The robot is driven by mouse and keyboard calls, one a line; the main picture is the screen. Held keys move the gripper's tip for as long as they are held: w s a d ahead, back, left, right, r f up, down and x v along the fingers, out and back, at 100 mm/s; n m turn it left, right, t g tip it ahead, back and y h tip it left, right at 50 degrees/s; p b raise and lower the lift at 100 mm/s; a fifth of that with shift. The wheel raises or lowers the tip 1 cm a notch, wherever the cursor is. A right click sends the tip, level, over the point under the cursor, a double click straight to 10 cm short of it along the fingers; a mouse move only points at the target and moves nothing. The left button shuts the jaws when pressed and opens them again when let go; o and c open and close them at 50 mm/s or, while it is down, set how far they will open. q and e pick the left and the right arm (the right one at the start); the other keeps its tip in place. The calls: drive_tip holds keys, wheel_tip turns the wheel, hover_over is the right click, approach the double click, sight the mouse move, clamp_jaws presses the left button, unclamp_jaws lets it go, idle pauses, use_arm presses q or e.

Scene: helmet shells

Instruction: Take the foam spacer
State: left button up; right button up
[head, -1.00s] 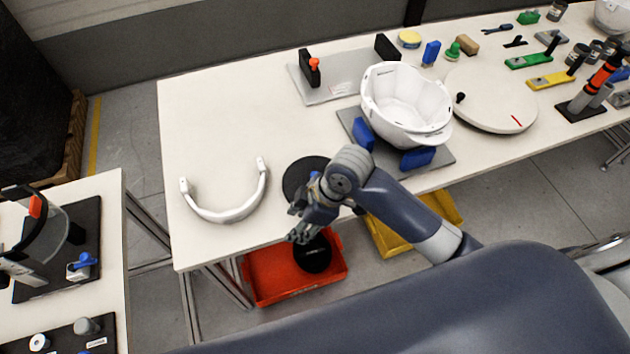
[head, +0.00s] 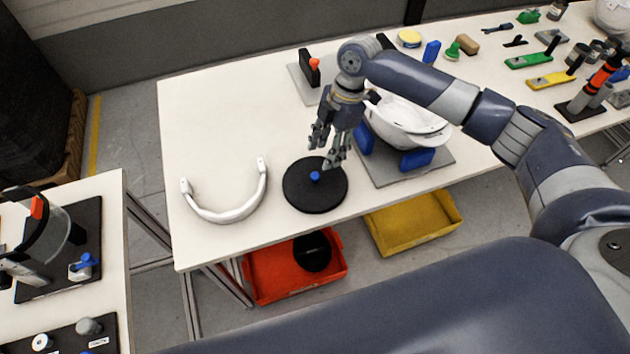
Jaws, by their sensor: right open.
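No part is plainly marked as the foam spacer, and I cannot tell which it is. A small blue piece (head: 315,176) sits at the middle of a round black disc (head: 312,197) near the table's front edge. My right gripper (head: 326,153) points down with its fingers open and empty, seeming just above the far side of the disc. A white helmet shell (head: 405,125) lies in a stand with blue pads (head: 417,159), partly hidden by my right arm. My left gripper is out of view.
A white curved band (head: 226,213) lies left of the disc. A grey plate with black uprights (head: 309,69) is behind the gripper. A red bin (head: 270,285) and yellow bin (head: 413,222) are below the front edge. The table's left rear is clear.

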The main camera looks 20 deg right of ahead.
sight(316, 175)
drive_tip(key=x, duration=0.2)
drive_tip(key=shift+a+f, duration=0.15)
drive_tip(key=shift+f, duration=0.2)
drive_tip(key=shift+s+a+f+p, duration=0.15)
drive_tip(key=shift+f+p, duration=0.1)
drive_tip(key=shift+p, duration=0.25)
drive_tip(key=x, duration=0.1)
drive_tip(key=p+x, duration=0.1)
drive_tip(key=x, duration=0.1)
drive_tip(key=shift+s+a+f, duration=0.15)
drive_tip(key=shift+a+f, duration=0.1)
drive_tip(key=shift+a, duration=0.05)
drive_tip(key=shift+f, duration=0.5)
clamp_jaws()
